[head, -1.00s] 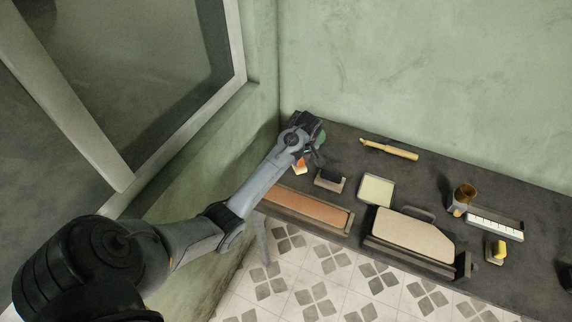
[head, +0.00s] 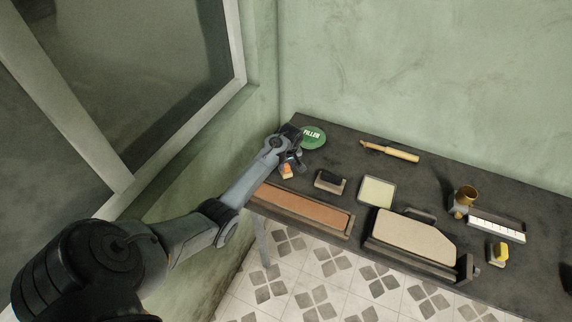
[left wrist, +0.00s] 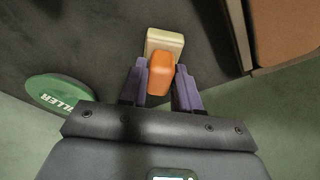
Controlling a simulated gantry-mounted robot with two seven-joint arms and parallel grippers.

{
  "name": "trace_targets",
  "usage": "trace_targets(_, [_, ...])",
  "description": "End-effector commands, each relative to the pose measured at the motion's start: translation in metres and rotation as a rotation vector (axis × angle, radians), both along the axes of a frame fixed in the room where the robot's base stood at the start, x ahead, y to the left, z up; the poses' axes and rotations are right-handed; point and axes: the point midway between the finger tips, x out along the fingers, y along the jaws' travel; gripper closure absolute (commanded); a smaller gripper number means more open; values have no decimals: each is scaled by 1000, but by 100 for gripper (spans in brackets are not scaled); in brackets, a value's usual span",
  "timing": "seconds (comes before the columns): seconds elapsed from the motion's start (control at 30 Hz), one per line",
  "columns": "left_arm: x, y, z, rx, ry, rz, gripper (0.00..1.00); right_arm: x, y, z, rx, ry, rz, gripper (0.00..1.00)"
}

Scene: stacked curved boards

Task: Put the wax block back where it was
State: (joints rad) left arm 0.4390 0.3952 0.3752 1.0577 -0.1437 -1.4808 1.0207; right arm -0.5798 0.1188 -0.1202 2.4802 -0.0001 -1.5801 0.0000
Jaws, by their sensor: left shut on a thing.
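My left gripper (head: 292,160) is over the left end of the dark bench. In the left wrist view its purple fingers (left wrist: 159,88) are shut on the orange part of a small orange-and-cream block (left wrist: 161,73), which I take to be the wax block. The cream part points away from the gripper. In the head view the block (head: 286,171) shows just below the fingers, near the bench's left front corner. I cannot tell whether it touches the bench. My right gripper is not in view.
A green filler tin (head: 312,137) lies right behind the gripper. A long brown-topped board (head: 305,208) runs along the front edge. A dark-topped block (head: 330,181), a pale square pad (head: 377,191) and a yellow-topped block (head: 498,252) stand farther right.

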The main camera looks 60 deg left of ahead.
Motion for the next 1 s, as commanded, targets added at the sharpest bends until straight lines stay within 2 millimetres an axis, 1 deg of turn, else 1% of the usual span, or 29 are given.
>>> trace_targets(0.23, [0, 0, 0, 1, -1, 0, 100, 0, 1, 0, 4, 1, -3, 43])
trace_targets(0.37, [0, 0, -3, 1, 0, 0, 100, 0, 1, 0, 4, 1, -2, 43])
trace_targets(0.4, [0, 0, -3, 1, -1, 0, 64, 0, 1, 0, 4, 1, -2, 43])
trace_targets(0.53, [0, 0, -3, 1, -1, 0, 44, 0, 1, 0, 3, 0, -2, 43])
trace_targets(0.83, [0, 0, -2, 1, -1, 0, 43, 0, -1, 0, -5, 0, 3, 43])
trace_targets(1.0, [1, -1, 8, 2, -2, 0, 43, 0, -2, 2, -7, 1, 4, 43])
